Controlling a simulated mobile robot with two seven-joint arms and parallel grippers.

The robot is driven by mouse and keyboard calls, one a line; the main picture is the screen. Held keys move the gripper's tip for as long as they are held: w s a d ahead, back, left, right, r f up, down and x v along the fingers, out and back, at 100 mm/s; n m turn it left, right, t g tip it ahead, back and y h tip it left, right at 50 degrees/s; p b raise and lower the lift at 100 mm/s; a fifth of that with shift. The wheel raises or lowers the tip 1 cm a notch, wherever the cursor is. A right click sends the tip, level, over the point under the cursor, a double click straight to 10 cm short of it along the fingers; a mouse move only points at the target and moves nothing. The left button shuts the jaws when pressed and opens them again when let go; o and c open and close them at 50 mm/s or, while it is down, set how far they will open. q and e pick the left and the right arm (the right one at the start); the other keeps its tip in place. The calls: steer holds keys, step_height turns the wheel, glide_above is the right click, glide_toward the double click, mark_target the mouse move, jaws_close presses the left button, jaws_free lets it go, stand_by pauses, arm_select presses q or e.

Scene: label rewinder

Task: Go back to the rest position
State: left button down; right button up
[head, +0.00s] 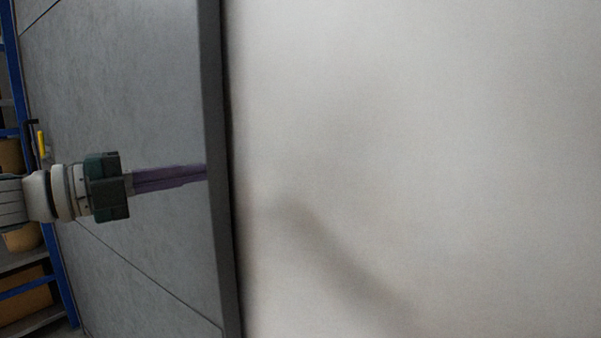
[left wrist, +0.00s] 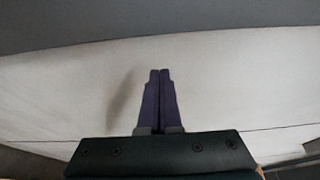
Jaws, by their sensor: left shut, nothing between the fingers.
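My left gripper (head: 205,173) comes in from the left in the head view. Its purple fingers point right and their tips are at the grey edge strip of a large grey panel. I cannot tell whether they touch it. In the left wrist view the two purple fingers (left wrist: 160,74) lie side by side, shut, with nothing between them. My right gripper is in neither view.
A large grey panel (head: 130,70) stands behind my left arm, and a pale blank surface (head: 420,130) fills the right side. A blue-framed shelf (head: 58,275) with brown boxes (head: 25,295) is at the far left. A yellow-handled item (head: 41,144) shows near it.

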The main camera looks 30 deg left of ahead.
arm_select(q)
steer(key=shift+v, duration=2.7)
